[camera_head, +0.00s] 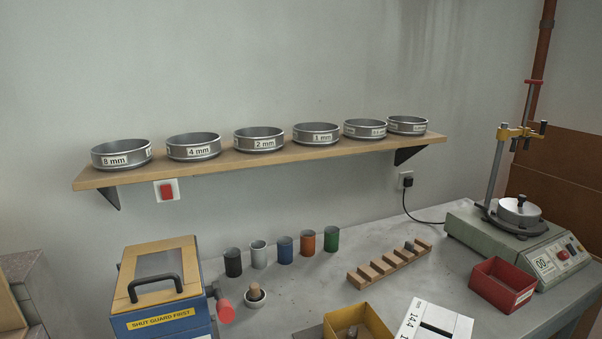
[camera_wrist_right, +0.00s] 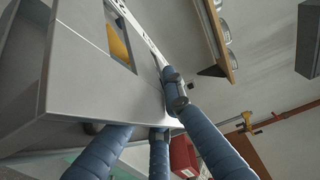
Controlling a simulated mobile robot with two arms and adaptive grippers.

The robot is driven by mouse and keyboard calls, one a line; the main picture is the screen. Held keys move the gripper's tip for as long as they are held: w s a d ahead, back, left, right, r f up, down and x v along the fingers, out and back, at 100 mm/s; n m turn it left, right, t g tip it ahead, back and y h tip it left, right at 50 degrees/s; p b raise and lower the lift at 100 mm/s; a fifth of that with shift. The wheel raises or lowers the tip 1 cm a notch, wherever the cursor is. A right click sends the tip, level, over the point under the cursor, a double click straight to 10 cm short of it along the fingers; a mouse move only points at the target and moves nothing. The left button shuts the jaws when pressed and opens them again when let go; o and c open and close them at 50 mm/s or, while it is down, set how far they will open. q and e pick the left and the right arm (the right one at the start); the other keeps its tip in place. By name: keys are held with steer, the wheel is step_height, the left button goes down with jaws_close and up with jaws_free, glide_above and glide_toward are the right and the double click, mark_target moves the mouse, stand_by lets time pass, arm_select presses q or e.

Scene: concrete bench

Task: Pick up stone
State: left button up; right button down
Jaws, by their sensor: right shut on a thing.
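A yellow bin (camera_head: 372,319) stands at the lower middle of the head view, with what looks like a grey-brown stone (camera_head: 352,331) in it. A pale slotted gauge plate (camera_head: 425,318) marked "14.4" and "mm" is just right of the bin. In the right wrist view the plate (camera_wrist_right: 85,65) is close up, with yellow showing through its slot. My right gripper (camera_wrist_right: 162,108) has its blue fingers closed around the plate's near corner; the plate partly hides the fingertips. My left gripper is in neither view.
A slotted wooden rack (camera_head: 390,264) with a small grey piece (camera_head: 409,246) lies behind the plate. A red bin (camera_head: 502,285) and a sieve machine (camera_head: 520,240) stand right.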

steer(key=s+a, duration=0.2)
steer(key=s+a+f+n+y, duration=0.1)
steer(key=s+a, duration=0.1)
steer(key=s, duration=0.1)
steer(key=s+a+f+y, duration=0.1)
steer(key=s+a, duration=0.1)
steer(key=shift+s+a+f+n+g, duration=0.15)
steer(key=shift+s+a+n+g, duration=0.15)
steer(key=shift+a, duration=0.05)
steer(key=s+a+y, duration=0.1)
steer(key=s+a, duration=0.3)
steer(key=s, duration=0.2)
steer(key=w+d+r+m+t+h, duration=0.1)
steer(key=w+d+r+m+h, duration=0.1)
steer(key=d+m+h, duration=0.3)
steer(key=h, duration=0.3)
steer(key=shift+d+t+h, duration=0.2)
steer(key=shift+t+h, duration=0.2)
steer(key=shift+w+d+r, duration=0.1)
steer(key=shift+r, duration=0.05)
